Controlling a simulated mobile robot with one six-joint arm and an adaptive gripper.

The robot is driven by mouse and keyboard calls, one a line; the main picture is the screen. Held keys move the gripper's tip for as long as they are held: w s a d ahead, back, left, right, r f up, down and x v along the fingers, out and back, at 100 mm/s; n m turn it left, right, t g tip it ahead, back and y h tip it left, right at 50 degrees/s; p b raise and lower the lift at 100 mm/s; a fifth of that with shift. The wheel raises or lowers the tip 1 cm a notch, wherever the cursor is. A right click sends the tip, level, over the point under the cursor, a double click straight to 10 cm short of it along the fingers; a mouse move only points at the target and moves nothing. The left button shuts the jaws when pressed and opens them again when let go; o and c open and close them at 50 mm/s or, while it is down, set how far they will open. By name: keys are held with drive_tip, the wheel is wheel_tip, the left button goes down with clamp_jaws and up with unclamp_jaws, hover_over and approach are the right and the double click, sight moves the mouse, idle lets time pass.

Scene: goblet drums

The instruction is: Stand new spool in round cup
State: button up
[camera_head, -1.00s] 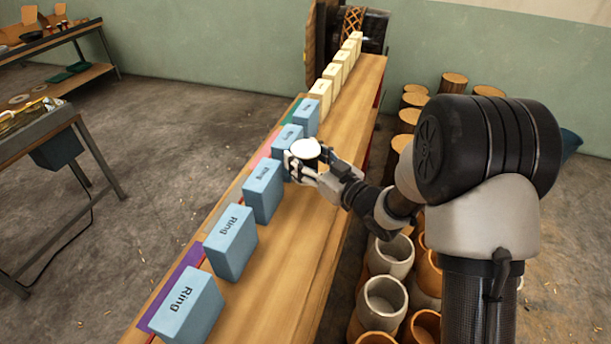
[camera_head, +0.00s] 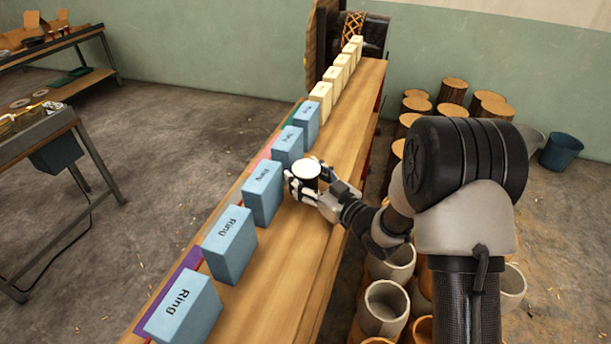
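My gripper (camera_head: 314,187) is over the long wooden bench, just right of the row of blue boxes. Its white and black fingers are around a small round piece with a flat white top (camera_head: 306,168), which looks like the spool. The piece is upright, and the fingers hide most of its side. I cannot tell whether its base touches the bench top. No round cup can be made out for certain in this view.
Blue boxes marked "Ring" (camera_head: 229,243) line the left edge of the bench (camera_head: 283,268), with cream boxes (camera_head: 321,97) beyond. Hollow wooden shells (camera_head: 382,306) and logs (camera_head: 453,91) stand on the floor at right, near a blue bucket (camera_head: 562,151). Bench top right of the boxes is clear.

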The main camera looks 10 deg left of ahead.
idle(0.3)
drive_tip(key=shift+r, duration=0.2)
drive_tip(key=p+v, duration=0.1)
drive_tip(key=v, duration=1.1)
